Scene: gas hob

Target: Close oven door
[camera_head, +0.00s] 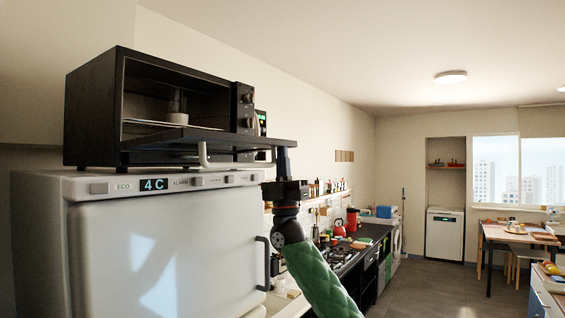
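A black countertop oven (92,115) sits on top of the white fridge at the left. Its door (225,142) is folded down, about level, and the inside shows with a rack and a small white cup (177,117). A white handle (204,156) hangs under the door's front edge. My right gripper (283,160) points up at the right end of the door, close under its edge. Its fingers are seen edge-on, so I cannot tell whether they are open or touch the door. My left gripper is not in view.
The fridge (165,250) stands below the oven, with a dark handle (263,263) on its right side. A counter with a gas hob (340,256) and a red kettle (339,228) runs behind my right arm. Open floor (430,290) lies to the right, before a table (510,235).

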